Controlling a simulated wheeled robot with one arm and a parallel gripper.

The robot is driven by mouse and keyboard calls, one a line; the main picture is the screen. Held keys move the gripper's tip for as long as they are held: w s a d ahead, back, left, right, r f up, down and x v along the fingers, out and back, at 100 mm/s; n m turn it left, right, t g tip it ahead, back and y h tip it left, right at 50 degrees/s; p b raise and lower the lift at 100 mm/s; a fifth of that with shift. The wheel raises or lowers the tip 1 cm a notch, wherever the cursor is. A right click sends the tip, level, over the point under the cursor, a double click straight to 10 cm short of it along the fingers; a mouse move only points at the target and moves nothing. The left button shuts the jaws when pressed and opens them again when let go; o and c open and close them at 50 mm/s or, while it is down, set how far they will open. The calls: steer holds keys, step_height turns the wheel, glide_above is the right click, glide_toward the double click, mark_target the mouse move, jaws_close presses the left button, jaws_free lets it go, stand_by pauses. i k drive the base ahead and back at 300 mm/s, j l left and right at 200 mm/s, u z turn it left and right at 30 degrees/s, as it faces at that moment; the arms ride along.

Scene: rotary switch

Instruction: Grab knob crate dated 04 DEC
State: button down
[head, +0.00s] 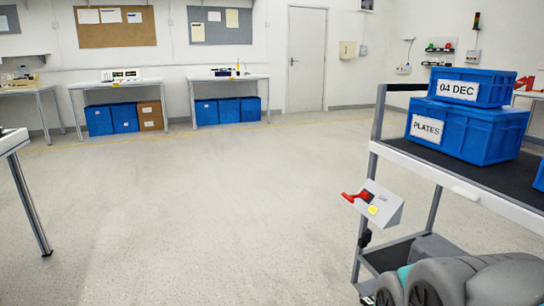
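The blue crate (494,92) with a white label reading "04 DEC" is at the upper right in the head view. It sits on top of a larger blue crate (484,139) labelled "PLATES". No knobs show; the inside of the upper crate cannot be made out. Both stand on the dark top shelf of a grey cart (408,151). My grey arm links show at the lower right, in front of the cart's lower part. My gripper is not visible.
A grey box (381,208) with a red handle (356,197) and a yellow tag is on the cart's near left side. Another blue crate is cut off at the right edge. A table (14,141) stands at left. Benches line the back wall. The middle floor is clear.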

mark_target(484, 90)
steer(key=i+j, duration=0.2)
steer(key=i, duration=0.25)
steer(key=i+j, duration=0.15)
steer(key=i, duration=0.25)
steer(key=i+j+z, duration=0.1)
steer(key=z, duration=0.4)
steer(key=i+j+z, duration=0.15)
steer(key=z, duration=0.3)
steer(key=i+j+z, duration=0.15)
steer(key=z, duration=0.35)
